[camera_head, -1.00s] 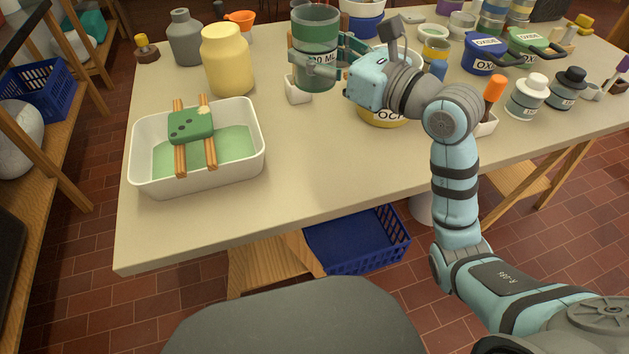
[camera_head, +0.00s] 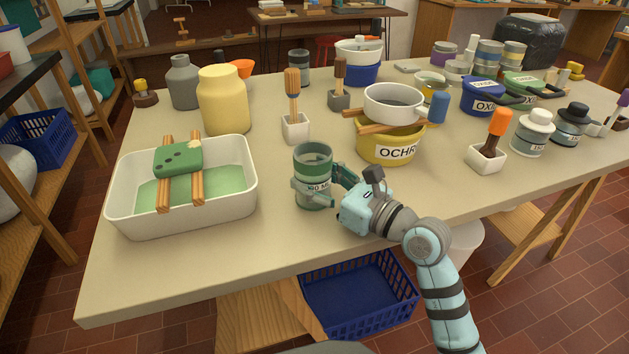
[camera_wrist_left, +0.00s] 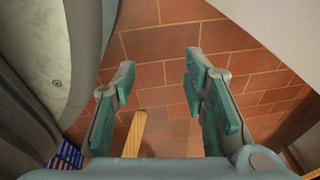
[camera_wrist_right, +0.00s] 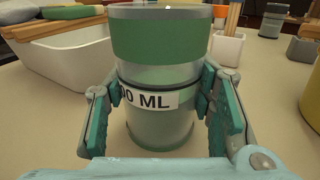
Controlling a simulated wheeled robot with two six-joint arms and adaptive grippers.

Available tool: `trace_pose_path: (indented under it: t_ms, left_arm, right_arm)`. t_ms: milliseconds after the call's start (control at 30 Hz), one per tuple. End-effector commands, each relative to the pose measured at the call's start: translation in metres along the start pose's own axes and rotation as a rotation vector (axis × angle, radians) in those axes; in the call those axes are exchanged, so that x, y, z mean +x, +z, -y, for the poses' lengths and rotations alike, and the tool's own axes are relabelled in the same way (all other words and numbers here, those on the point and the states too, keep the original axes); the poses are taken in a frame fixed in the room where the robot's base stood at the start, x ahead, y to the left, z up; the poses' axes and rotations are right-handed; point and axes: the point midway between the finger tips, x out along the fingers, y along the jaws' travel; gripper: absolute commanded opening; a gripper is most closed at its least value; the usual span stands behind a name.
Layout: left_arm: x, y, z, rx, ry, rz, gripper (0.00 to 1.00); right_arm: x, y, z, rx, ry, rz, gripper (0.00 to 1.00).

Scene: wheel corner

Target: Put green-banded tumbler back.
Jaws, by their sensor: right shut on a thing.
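The green-banded tumbler (camera_head: 313,163) stands upright at the table's front part, right of the white tub. In the right wrist view the tumbler (camera_wrist_right: 155,45) fills the middle, with a wide green band and a white "ML" label partly cut off. My right gripper (camera_head: 322,190) is shut on the tumbler, a finger on each side of it. The tumbler's base is at or very near the tabletop; I cannot tell if it touches. My left gripper (camera_wrist_left: 165,95) is open and empty above the brick floor and is outside the head view.
A white tub (camera_head: 230,206) with green liquid, two wooden bars and a green sponge stands left. An ochre pot (camera_head: 375,150) with a white pan on it stands right, behind my right wrist. The front table strip is bare.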

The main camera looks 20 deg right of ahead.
Motion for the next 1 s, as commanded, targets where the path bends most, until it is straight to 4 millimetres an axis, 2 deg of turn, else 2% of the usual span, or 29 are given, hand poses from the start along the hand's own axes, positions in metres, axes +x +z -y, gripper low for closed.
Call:
trace_pose_path:
  t_ms: [133,167,267,667,767,833,1000]
  left_arm:
    - [0.002,-0.002,-0.001,-0.003,0.002,-0.003,0.4]
    - [0.001,-0.002,-0.001,-0.003,0.002,-0.004,0.4]
    - [0.001,-0.002,-0.001,-0.003,0.002,-0.002,0.4]
    - [-0.003,-0.002,-0.001,0.0,0.001,-0.004,0.4]
    - [-0.007,0.003,0.0,0.007,0.0,0.004,0.4]
    - [-0.01,0.018,0.005,0.018,-0.007,0.034,0.4]
    - [-0.022,0.033,0.012,0.039,-0.014,0.063,0.4]
  right_arm:
    - [0.0,-0.003,0.0,0.0,0.0,0.001,0.04]
    - [0.0,-0.003,0.0,0.0,0.0,0.0,0.54]
    - [0.0,-0.003,0.0,0.0,0.0,0.0,0.69]
    - [-0.004,0.001,0.001,-0.001,-0.001,-0.002,0.69]
    - [-0.02,0.001,0.001,-0.004,-0.002,-0.005,0.69]
    - [-0.036,0.001,0.001,-0.005,-0.002,-0.009,0.69]
    - [-0.082,0.001,0.0,-0.004,0.001,-0.013,0.69]
